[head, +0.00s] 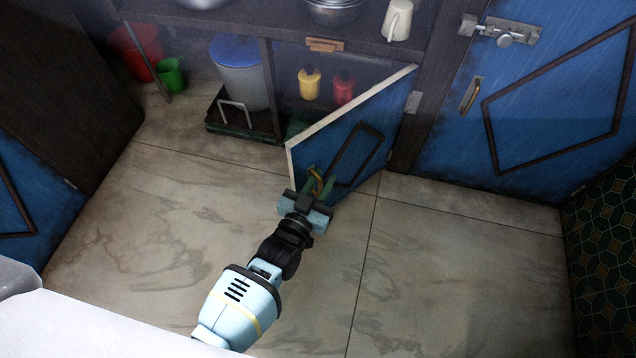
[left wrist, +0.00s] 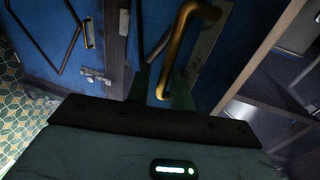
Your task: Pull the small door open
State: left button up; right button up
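The small blue door (head: 338,150), with a pale edge and a dark diamond-shaped trim, stands swung out from the low cabinet, hinged on its right side. Its brass handle (head: 314,178) is on the free, left side. My left gripper (head: 318,186) is at the handle, with one finger on each side of it. In the left wrist view the brass handle (left wrist: 170,62) runs down between the two dark green fingers (left wrist: 160,90), which stand apart. Contact with the handle is hard to make out. My right gripper is not in view.
Inside the cabinet are a yellow bottle (head: 309,84) and a red bottle (head: 342,87). A grey bin with a blue lid (head: 238,72) stands left of the door. A larger blue door (head: 540,110) is at right. The marble floor (head: 170,225) is clear.

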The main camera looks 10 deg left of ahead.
pick_arm(q)
jog(key=shift+o, duration=0.6)
jog(key=shift+a+f, duration=0.1)
jog(key=shift+f, duration=0.05)
jog(key=shift+s+a+f, duration=0.1)
jog(key=shift+a, duration=0.05)
jog(key=shift+s+a, duration=0.1)
jog(key=p+v, duration=0.3)
jog(key=v, duration=0.4)
jog(key=shift+s, duration=0.35)
